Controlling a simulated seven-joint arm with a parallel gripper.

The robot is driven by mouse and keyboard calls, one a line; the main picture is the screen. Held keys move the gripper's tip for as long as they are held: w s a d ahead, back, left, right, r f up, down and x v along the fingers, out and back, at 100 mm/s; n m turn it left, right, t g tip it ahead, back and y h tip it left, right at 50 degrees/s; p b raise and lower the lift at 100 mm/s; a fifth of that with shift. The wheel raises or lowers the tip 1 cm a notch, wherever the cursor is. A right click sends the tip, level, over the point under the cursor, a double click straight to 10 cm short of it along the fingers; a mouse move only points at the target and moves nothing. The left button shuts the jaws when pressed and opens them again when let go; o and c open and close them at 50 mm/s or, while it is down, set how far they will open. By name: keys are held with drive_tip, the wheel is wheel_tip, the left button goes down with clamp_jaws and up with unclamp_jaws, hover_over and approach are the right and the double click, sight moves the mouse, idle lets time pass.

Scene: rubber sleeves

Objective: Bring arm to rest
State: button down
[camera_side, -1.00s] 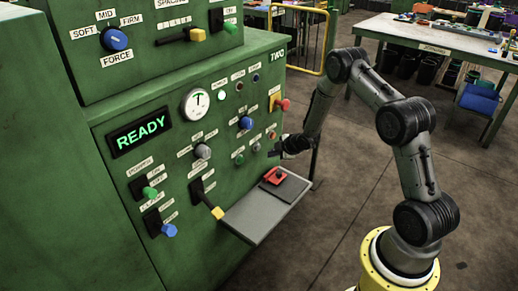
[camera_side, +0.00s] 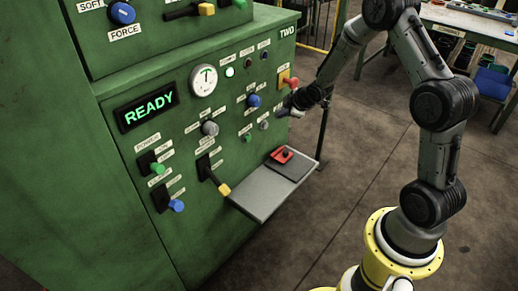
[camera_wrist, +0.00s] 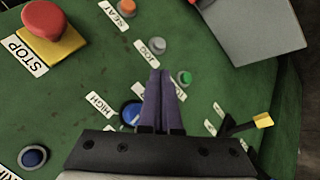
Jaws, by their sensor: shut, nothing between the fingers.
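My gripper (camera_side: 283,110) is in front of the right part of the green machine panel (camera_side: 225,160), below the red stop button (camera_side: 292,83). Its two dark fingers (camera_wrist: 161,75) are together in the wrist view, with nothing between them. There they overlap the panel near a blue knob (camera_wrist: 131,113), a grey button (camera_wrist: 158,46) and a green button (camera_wrist: 184,78). I cannot tell the exact gap to the panel. My arm is bent, its elbow high at the top of the side view.
The display (camera_side: 150,107) reads READY. A workbench (camera_side: 470,45) stands behind, with open floor between.

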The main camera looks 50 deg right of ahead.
drive_tip(key=s+a+r+m+g, duration=0.1)
drive_tip(key=s+a+r+m, duration=0.1)
drive_tip(key=s+a+r, duration=0.5)
drive_tip(key=s+a+r+m, duration=0.25)
drive_tip(key=s+r, duration=0.25)
drive_tip(key=r, duration=0.5)
drive_tip(key=s+a+r+m, duration=0.1)
drive_tip(key=s+a, duration=0.2)
drive_tip(key=s, duration=0.3)
drive_tip(key=s+a+r+m+g+y, duration=0.1)
drive_tip(key=s+a, duration=0.2)
drive_tip(key=s, duration=0.4)
drive_tip(key=s+a+r+m+y, duration=0.1)
drive_tip(key=s+a, duration=0.2)
drive_tip(key=s, duration=0.4)
drive_tip(key=shift+a, duration=0.4)
drive_tip(key=shift+r+m, duration=0.15)
drive_tip(key=shift+m, duration=0.1)
